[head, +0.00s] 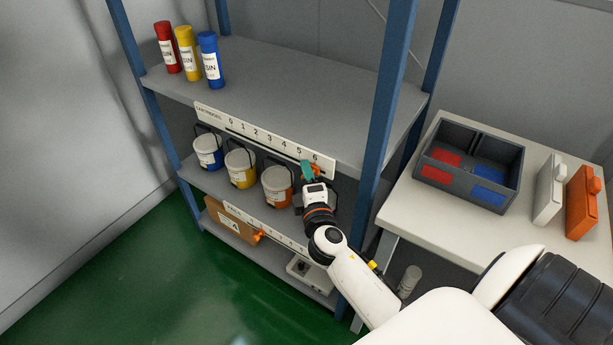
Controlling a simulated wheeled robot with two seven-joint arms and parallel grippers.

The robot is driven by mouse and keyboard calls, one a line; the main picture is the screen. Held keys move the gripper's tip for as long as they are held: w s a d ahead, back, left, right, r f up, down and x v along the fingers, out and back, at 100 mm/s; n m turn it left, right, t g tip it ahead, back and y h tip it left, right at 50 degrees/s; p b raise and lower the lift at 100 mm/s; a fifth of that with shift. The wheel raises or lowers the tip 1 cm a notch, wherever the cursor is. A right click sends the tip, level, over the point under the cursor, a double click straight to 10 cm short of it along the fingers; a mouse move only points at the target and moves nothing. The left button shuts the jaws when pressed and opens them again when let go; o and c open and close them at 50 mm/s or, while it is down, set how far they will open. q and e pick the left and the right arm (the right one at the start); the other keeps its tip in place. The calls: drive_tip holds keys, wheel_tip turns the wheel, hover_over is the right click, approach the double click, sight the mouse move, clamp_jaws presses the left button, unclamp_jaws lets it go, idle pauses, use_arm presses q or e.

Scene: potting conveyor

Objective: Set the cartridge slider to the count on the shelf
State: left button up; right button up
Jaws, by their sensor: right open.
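Three cartridges stand upright at the left end of the top shelf: a red one (167,47), a yellow one (187,53) and a blue one (210,60). The cartridge scale (262,137) is a white strip on that shelf's front edge, numbered 0 to 6. Its orange slider (316,172) is near the 6 end, partly hidden by my gripper. My right gripper (308,171) is open, with a teal fingertip right at the slider. I cannot tell whether it touches the slider. My left gripper is out of view.
Three buckets, blue (207,151), yellow (240,169) and orange (277,187), stand on the shelf below. A second scale there has an orange slider (258,236). A blue post (383,105) rises right of my gripper. A table (405,205) holds a divided bin (460,195).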

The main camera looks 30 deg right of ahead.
clamp_jaws()
drive_tip(key=b, duration=0.4)
approach(260, 144)
drive_tip(key=x, duration=0.4)
drive_tip(key=shift+s+d+f, duration=0.15)
drive_tip(key=shift+d, duration=0.2)
drive_tip(key=shift+w+a, duration=0.25)
drive_tip(key=shift+w, duration=0.25)
unclamp_jaws()
drive_tip(key=shift+r, duration=0.2)
